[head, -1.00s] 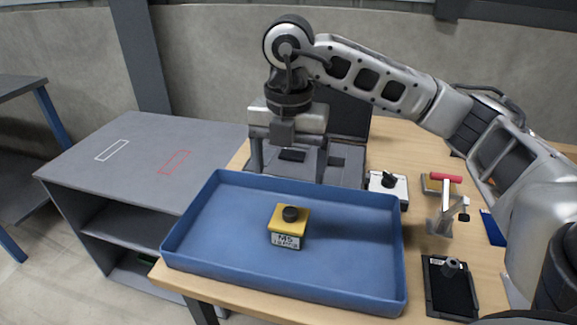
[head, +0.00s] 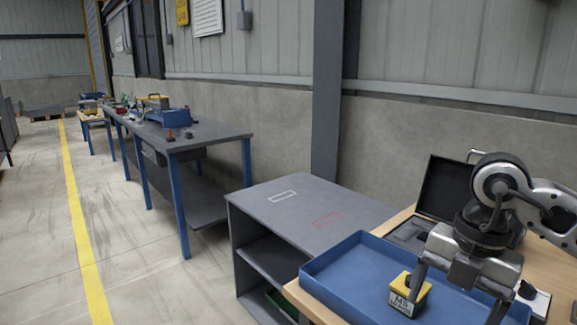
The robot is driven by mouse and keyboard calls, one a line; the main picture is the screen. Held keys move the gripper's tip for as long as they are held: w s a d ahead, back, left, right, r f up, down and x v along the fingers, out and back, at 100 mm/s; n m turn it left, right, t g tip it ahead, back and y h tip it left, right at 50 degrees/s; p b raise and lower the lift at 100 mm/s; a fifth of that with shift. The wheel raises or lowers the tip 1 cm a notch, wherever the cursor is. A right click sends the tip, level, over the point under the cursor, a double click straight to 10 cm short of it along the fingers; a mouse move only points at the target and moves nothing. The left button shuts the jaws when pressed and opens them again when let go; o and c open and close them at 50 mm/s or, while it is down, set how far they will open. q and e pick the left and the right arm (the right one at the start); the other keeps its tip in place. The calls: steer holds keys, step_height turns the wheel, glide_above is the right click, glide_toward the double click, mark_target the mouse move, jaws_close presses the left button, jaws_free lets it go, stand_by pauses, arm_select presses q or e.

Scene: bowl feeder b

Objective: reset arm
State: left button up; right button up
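My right gripper (head: 456,300) comes in from the right in the head view. Its two fingers are spread wide with nothing held between them, and they hang in front of the blue tray (head: 345,262). A yellow block (head: 404,295) with a black knob and a white label reading M5 sits in the tray. The gripper's left finger passes in front of the block's upper right side; I cannot tell whether they touch. My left gripper is not in view.
A grey shelf unit (head: 272,217) with white and red outlines on top adjoins the wooden table (head: 392,222). An open black case (head: 447,187) stands behind the tray. A long workbench (head: 210,134) and open floor with a yellow line (head: 84,220) lie left.

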steer(key=s+a+f+n+g+y, duration=0.1)
steer(key=s+a+n+g+y, duration=0.15)
steer(key=a+y, duration=0.55)
steer(key=s+a+f+n+g+y, duration=0.2)
steer(key=s+a+y, duration=0.1)
steer(key=a, duration=0.8)
steer(key=a+r+m+t+y, duration=0.3)
steer(key=a+r+y, duration=0.15)
steer(key=y, duration=0.25)
steer(key=w+d+f+m+t+h, duration=0.4)
steer(key=d+f+m+t+h, duration=0.15)
steer(key=m+t, duration=0.45)
steer(key=w+d+f+m+t+h, duration=0.35)
steer(key=f+m+t, duration=0.25)
steer(key=m+t, duration=0.45)
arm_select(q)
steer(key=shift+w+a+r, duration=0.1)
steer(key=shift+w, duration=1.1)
arm_select(e)
steer(key=s+d+f+m+g+h, duration=0.2)
steer(key=s+f+g+h, duration=0.1)
steer(key=s+f, duration=0.3)
steer(key=s+d+f+m+g+h, duration=0.3)
steer(key=s+f+g+h, duration=0.1)
steer(key=f, duration=0.7)
steer(key=shift+s+d+f+m+g, duration=0.2)
steer(key=shift+s+d+m+g, duration=0.1)
steer(key=shift+s+g, duration=0.5)
